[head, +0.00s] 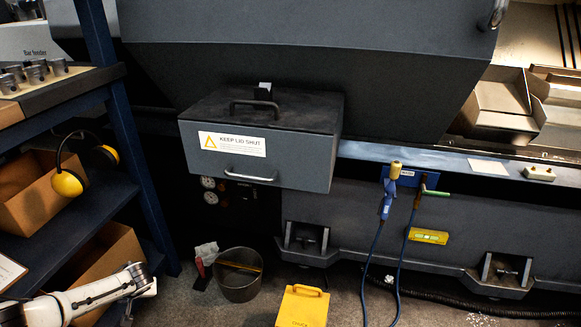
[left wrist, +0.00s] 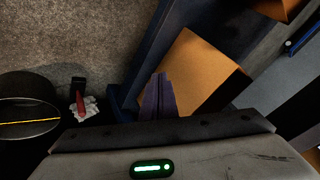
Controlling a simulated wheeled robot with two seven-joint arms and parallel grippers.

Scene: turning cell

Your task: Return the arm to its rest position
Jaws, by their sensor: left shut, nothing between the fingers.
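My left arm (head: 95,295) comes in at the lower left of the head view, low in front of the shelf unit. In the left wrist view my left gripper (left wrist: 160,78) points down with its dark fingers together and nothing between them. Its fingertips appear over the edge of an orange-brown box (left wrist: 205,70), beside the blue shelf post; whether they touch it I cannot tell. In the head view the fingers cannot be made out. My right gripper is in neither view.
The blue shelf unit (head: 148,200) stands close to my left arm, with ear defenders (head: 68,183) on it. A grey lidded box (head: 262,150) is closed on the machine. A bucket (head: 238,287), a red-handled brush (head: 201,273) and a yellow case (head: 302,308) stand on the floor.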

